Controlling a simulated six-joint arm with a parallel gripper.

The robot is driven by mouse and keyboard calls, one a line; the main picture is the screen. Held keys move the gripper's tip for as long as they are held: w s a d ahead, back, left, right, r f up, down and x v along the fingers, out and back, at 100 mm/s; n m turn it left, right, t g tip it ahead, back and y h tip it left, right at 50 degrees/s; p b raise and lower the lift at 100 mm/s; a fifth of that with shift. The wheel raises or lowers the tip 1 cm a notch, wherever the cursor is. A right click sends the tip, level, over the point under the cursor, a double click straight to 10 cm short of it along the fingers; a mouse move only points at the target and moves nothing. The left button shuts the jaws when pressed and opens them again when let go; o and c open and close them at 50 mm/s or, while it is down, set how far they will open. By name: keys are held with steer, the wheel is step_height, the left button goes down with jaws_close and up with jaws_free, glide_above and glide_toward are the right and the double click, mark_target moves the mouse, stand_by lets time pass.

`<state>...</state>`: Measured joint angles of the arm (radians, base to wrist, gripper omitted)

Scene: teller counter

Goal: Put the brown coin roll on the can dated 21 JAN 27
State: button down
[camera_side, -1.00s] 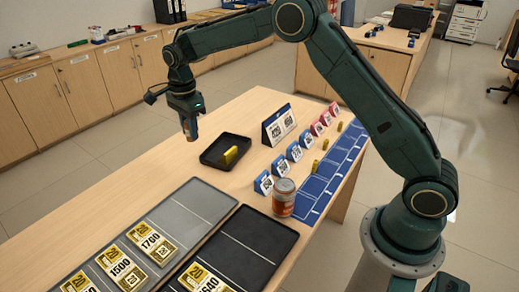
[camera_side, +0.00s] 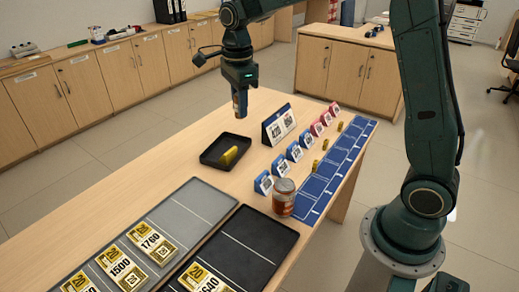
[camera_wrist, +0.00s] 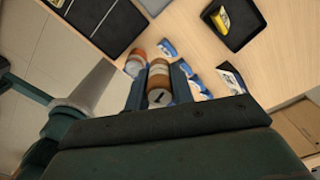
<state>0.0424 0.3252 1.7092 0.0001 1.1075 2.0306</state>
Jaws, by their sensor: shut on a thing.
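My gripper (camera_side: 240,104) hangs upright above the counter, behind the small black tray, well away from the can. It is shut on the brown coin roll, a small cylinder with a pale, dark-marked end that shows between the fingers in the wrist view (camera_wrist: 159,75). In the side view only a little of the roll shows. The can (camera_side: 284,198), orange-brown with a silvery top, stands upright at the near end of the blue mat; it also shows in the wrist view (camera_wrist: 134,64), beside the left finger. Its date is too small to read.
The black tray (camera_side: 207,159) holds a yellow roll (camera_side: 229,157). A row of blue and red cards (camera_side: 293,151) and a larger calendar stand (camera_side: 279,126) line the blue mat (camera_side: 345,153). Grey and black trays (camera_side: 250,262), some with yellow number cards, lie in front. Bare counter lies around the small tray.

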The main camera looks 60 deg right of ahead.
steer(key=s+d+r+m, duration=0.2)
steer(key=s+m, duration=0.1)
steer(key=s, duration=0.9)
steer(key=shift+s+r, duration=0.25)
steer(key=shift+s, duration=0.15)
steer(key=shift+f, duration=0.1)
glide_above(285, 184)
step_height(285, 184, down, 16)
steer(key=shift+f, duration=0.1)
steer(key=shift+f, duration=1.85)
steer(key=shift+f, duration=0.15)
steer(key=c, duration=1.2)
jaws_free()
